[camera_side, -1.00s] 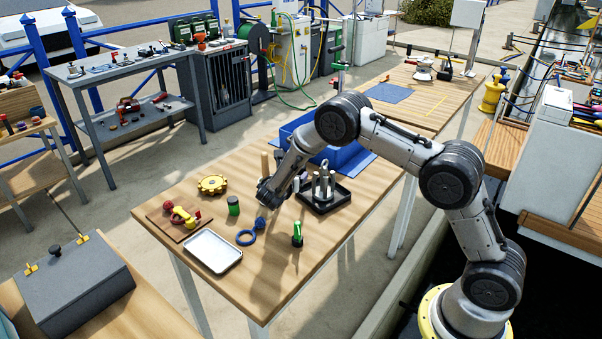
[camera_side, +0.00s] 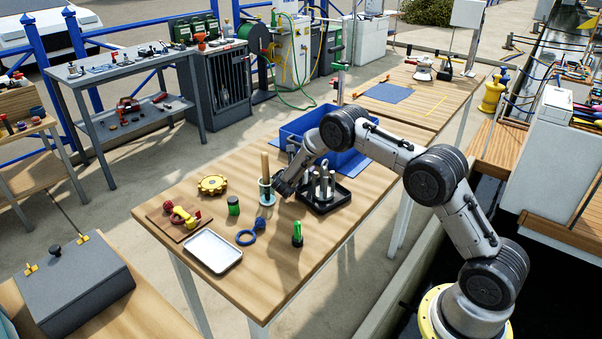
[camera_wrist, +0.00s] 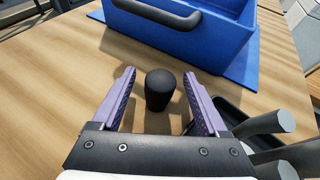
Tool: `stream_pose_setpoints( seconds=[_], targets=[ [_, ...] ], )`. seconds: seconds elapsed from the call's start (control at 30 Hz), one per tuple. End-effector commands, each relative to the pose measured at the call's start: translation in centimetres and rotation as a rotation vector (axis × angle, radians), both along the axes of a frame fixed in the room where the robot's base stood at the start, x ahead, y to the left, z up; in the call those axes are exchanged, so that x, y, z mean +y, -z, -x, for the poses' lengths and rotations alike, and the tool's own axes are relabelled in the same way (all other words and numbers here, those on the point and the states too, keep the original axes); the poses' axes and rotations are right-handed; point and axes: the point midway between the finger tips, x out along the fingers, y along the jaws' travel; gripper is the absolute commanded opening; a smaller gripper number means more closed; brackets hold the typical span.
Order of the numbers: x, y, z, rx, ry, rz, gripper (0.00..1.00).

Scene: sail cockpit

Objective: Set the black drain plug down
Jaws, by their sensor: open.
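The black drain plug (camera_wrist: 160,89) shows in the wrist view as a dark rounded-top cylinder, upright and apparently standing on the wooden table (camera_wrist: 50,90). My gripper (camera_wrist: 159,74) is open, with its two purple fingers on either side of the plug. Gaps show between the plug and both fingers. In the side view my gripper (camera_side: 281,192) is low over the table, between a wooden-handled tool in a pale blue stand (camera_side: 266,185) and a black tray (camera_side: 337,198). The plug cannot be made out in the side view.
The black tray holds several grey cylinders and lies close to my gripper's right. A blue bin (camera_side: 345,160) on a blue mat is behind. A green cylinder (camera_side: 233,205), blue ring (camera_side: 247,237), green-capped item (camera_side: 297,234) and white tray (camera_side: 212,251) lie toward the front.

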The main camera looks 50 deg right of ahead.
Motion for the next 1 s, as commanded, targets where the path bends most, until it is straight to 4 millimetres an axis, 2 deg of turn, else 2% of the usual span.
stream_pose_setpoints(
  seconds=[0.1, 0.13, 0.53, 0.87, 1.0],
  targets=[
    [0.0, 0.0, 0.0, 0.0, 0.0, 0.0, 0.77],
    [0.0, 0.0, 0.0, 0.0, 0.0, 0.0, 0.73],
    [0.0, 0.0, 0.0, 0.0, 0.0, 0.0, 0.01],
    [0.0, -0.3, 0.0, -0.002, -0.001, 0.0, 0.0],
    [0.0, -1.9, -0.1, -0.005, 0.001, 0.001, 0.0]
  ],
)
